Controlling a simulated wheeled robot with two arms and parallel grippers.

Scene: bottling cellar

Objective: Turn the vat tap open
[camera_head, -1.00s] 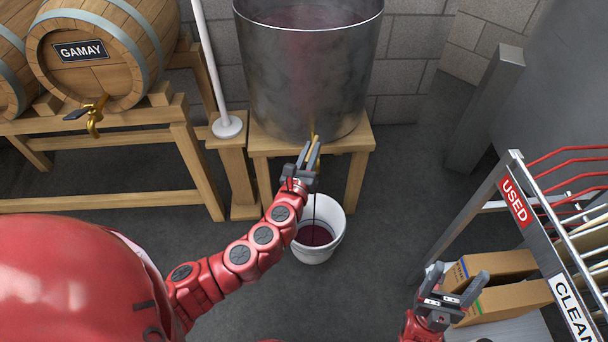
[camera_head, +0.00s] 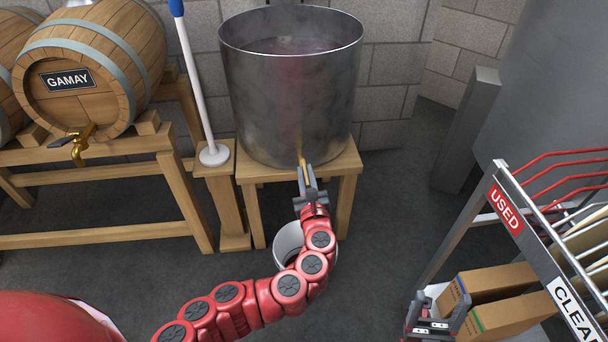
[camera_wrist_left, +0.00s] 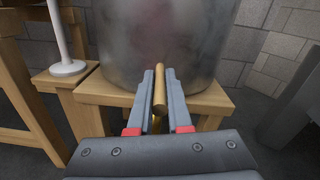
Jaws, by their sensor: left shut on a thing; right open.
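The steel vat (camera_head: 290,95) stands on a wooden stand (camera_head: 345,170). Its tap has a thin tan lever (camera_head: 303,160) low on the vat's front. My left gripper (camera_head: 308,178) is at the vat's foot and shut on this lever. In the left wrist view the lever (camera_wrist_left: 160,88) stands between the fingers (camera_wrist_left: 158,100). The tap's body is mostly hidden by the gripper. A white bucket (camera_head: 283,240) stands on the floor below, largely hidden behind my left arm. My right gripper (camera_head: 440,303) is open and empty at the lower right.
A Gamay barrel (camera_head: 95,65) with a brass tap (camera_head: 76,143) lies on a wooden rack at the left. A white pole (camera_head: 196,90) stands beside the vat. A rack with a USED sign (camera_head: 506,210) and cardboard boxes (camera_head: 490,282) stand at the right. Floor between is clear.

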